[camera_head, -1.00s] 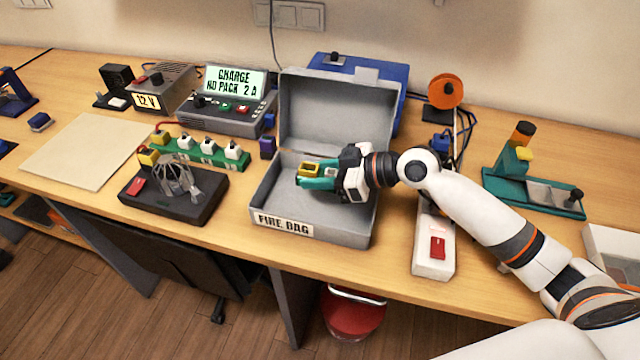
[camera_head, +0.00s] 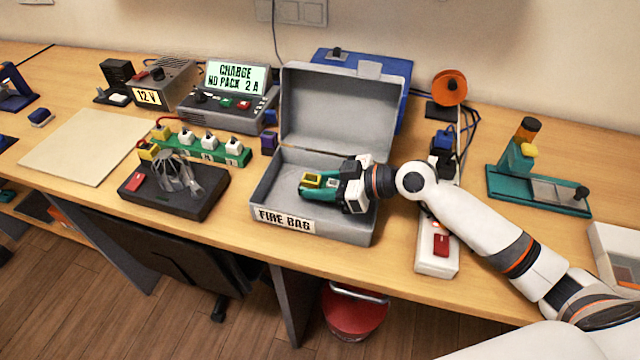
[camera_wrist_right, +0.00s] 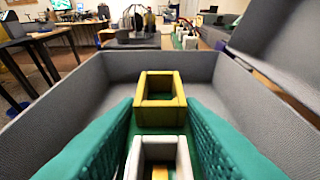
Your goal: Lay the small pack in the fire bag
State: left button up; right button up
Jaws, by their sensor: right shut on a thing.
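The fire bag (camera_head: 259,203) is an open grey box with a lettered front and its lid raised at the back. My right gripper (camera_head: 315,188) reaches into it from the right, with teal fingers low inside the walls. It is shut on the small pack, of which a yellow end piece (camera_head: 312,181) shows between the fingers. In the right wrist view, my right gripper (camera_wrist_right: 160,130) has a finger on each side of the yellow piece (camera_wrist_right: 160,88) and a white socket-like piece (camera_wrist_right: 160,152). The pack's body is mostly hidden, and I cannot tell whether it touches the floor. My left gripper is out of view.
A charger (camera_head: 228,112) reading "NO PACK" and a green strip with white plugs (camera_head: 207,148) stand left of the bag. A black unit (camera_head: 165,200) sits front left. A white power strip (camera_head: 437,258) and a teal stand (camera_head: 535,192) are on the right.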

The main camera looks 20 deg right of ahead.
jog(key=o, duration=1)
jog(key=shift+o, duration=0.2)
jog(key=shift+r, duration=0.15)
jog(key=shift+r+p, duration=0.25)
jog(key=shift+p, duration=0.2)
jog(key=shift+r+p, duration=0.5)
jog(key=shift+p, duration=0.05)
jog(key=shift+s+d+f+b, duration=0.15)
jog(key=shift+s+d+b, duration=0.25)
jog(key=shift+d+b, duration=0.3)
jog(key=b+v, duration=0.2)
jog(key=v, duration=0.7)
jog(key=shift+s+d+r, duration=0.2)
jog(key=shift+r, duration=0.05)
jog(key=shift+s+d+r, duration=0.15)
jog(key=shift+d+r, duration=0.1)
